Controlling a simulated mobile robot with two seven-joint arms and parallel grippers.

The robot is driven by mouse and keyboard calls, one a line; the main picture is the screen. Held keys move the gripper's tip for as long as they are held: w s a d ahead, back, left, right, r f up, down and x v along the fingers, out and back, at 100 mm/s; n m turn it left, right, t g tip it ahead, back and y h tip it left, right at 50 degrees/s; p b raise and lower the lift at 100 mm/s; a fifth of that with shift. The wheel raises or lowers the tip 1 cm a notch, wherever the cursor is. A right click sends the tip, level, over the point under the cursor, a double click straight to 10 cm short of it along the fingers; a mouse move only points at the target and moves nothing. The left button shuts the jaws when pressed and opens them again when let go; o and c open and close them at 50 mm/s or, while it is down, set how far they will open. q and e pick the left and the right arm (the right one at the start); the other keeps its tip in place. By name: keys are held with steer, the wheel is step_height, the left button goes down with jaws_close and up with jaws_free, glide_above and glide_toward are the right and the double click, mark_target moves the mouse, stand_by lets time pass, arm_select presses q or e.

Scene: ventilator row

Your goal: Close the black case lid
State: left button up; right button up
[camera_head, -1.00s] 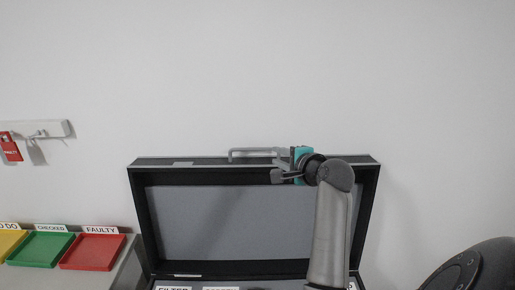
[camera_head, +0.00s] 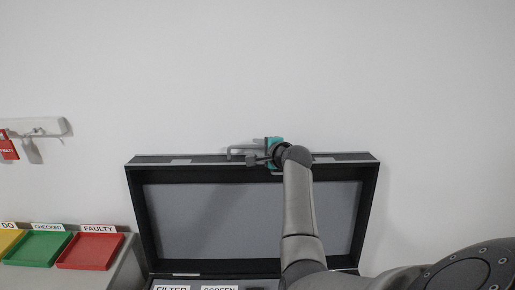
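The black case lid (camera_head: 145,220) stands upright and open against the wall, with a grey inner panel. A grey handle (camera_head: 236,151) sits on the lid's top edge. My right gripper (camera_head: 257,160) is at the top edge of the lid, beside the right part of the handle. Its fingers point left, and the arm comes up in front of the lid. I cannot tell whether the fingers are open or touch the handle. The lower case shows only as a strip with labels at the bottom. My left gripper is not in view.
At the left, a red tray (camera_head: 88,252), a green tray (camera_head: 38,249) and a yellow tray (camera_head: 9,241) stand on a grey surface. A wall rail (camera_head: 35,127) with a red tag (camera_head: 9,149) hangs above them. The wall above the lid is bare.

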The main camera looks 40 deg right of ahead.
steer(key=shift+w+d+f, duration=0.1)
steer(key=shift+w, duration=0.2)
steer(key=shift+c, duration=0.4)
jaws_close()
stand_by(1.0)
